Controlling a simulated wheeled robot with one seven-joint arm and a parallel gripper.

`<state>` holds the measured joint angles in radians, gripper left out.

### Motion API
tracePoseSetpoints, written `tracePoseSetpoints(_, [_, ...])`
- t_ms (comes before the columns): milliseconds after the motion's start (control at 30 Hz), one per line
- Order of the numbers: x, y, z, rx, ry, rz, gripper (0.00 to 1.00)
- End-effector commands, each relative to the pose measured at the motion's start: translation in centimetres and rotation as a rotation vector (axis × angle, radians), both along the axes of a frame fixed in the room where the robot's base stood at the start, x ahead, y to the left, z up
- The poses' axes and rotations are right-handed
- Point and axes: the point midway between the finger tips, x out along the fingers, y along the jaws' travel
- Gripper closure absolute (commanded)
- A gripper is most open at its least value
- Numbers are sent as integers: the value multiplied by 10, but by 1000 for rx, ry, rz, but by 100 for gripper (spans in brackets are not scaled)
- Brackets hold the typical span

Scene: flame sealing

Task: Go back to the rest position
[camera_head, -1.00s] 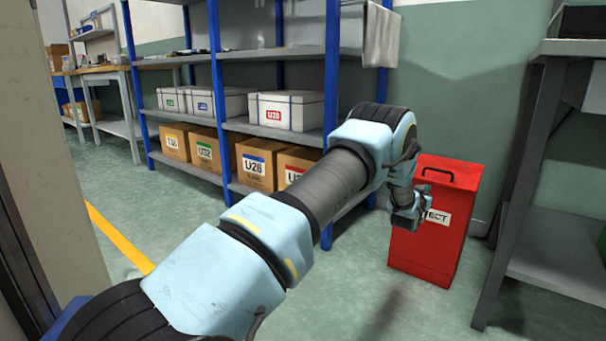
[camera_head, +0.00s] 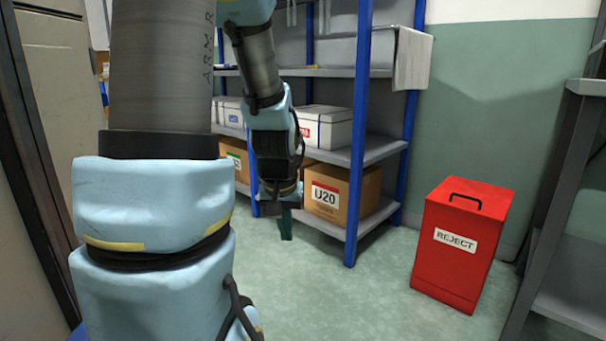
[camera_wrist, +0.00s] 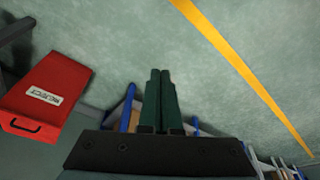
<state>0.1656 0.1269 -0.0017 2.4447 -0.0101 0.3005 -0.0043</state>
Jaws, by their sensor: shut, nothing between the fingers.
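My gripper (camera_head: 286,236) hangs pointing down at the end of my raised, bent arm, left of centre in the head view. It shows in front of the shelf rack, above the floor. In the wrist view the two dark green fingers (camera_wrist: 160,74) lie side by side, shut, with nothing between them. Part of my arm runs out of the top of the head view.
A red REJECT bin (camera_head: 461,243) stands on the floor at right; it also shows in the wrist view (camera_wrist: 45,97). A blue-post rack (camera_head: 360,150) holds a U20 carton (camera_head: 342,192) and white boxes (camera_head: 324,127). Open floor lies between.

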Motion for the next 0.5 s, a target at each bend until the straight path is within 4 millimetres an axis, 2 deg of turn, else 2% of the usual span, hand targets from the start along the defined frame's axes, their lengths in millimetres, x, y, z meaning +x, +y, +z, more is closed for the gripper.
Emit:
tracePoseSetpoints(33, [-23,12,6,6,38,21,100])
tracePoseSetpoints(167, [-79,34,11,20,140,64,100])
tracePoseSetpoints(200, [-73,31,28,20,133,57,100])
tracePoseSetpoints(367, [-71,30,63,20,132,55,100])
tracePoseSetpoints(500, [-71,30,99,20,131,55,100])
